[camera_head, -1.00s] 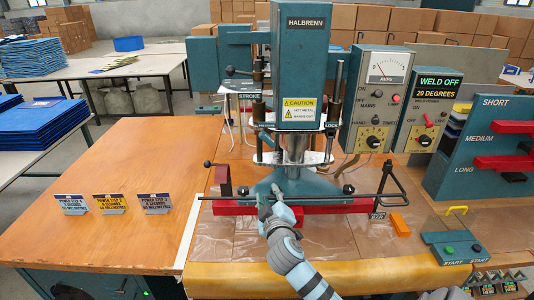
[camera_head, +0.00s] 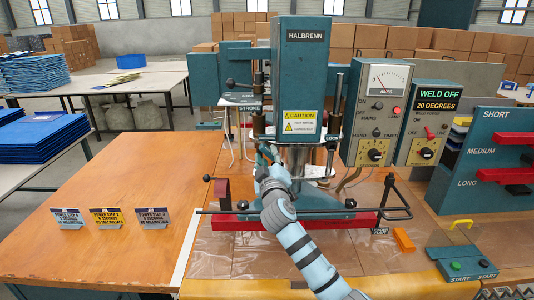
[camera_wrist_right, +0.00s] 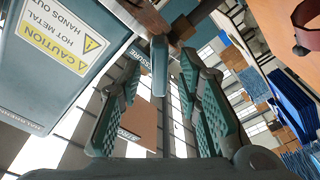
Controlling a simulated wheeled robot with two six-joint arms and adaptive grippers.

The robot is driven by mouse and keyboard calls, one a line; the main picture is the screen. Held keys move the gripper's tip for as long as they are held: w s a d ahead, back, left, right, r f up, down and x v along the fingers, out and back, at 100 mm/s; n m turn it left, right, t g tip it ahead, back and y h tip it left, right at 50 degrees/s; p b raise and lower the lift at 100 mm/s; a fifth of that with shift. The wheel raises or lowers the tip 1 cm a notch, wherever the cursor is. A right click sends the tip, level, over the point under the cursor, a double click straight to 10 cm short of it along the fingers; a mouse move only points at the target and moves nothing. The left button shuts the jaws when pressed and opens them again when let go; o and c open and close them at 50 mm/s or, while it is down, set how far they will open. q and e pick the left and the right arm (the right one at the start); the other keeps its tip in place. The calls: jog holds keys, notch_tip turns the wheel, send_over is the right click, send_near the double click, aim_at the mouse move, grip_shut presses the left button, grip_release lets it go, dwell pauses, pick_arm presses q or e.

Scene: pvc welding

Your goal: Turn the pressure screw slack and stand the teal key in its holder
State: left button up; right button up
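My right gripper (camera_head: 264,152) is raised in front of the left post of the teal HALBRENN press (camera_head: 301,75), below the STROKE label. In the right wrist view its two ribbed fingers (camera_wrist_right: 160,85) are spread apart. A narrow teal tab (camera_wrist_right: 159,64), possibly the key, shows between the fingertips under a brown metal part (camera_wrist_right: 166,20). It looks free of both fingers. A partly hidden label ending in "SSURE" (camera_wrist_right: 137,58) is just behind. I cannot clearly make out the screw or the key's holder. My left gripper is out of view.
A long dark bar (camera_head: 330,211) and red rail (camera_head: 245,223) cross in front of the press. Control boxes (camera_head: 376,112) stand beside the press. The wooden table's left part is mostly clear, with small signs (camera_head: 107,218).

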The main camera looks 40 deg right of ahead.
jog(key=shift+c, duration=0.2)
grip_shut()
jog(key=shift+r+n+p, duration=0.2)
jog(key=shift+n+p, duration=1.6)
jog(key=shift+p, duration=0.35)
jog(key=shift+n+y+p, duration=0.3)
jog(key=shift+n+p, duration=0.8)
jog(key=shift+p, duration=0.2)
jog(key=shift+f+n, duration=0.1)
jog(key=shift+n, duration=0.2)
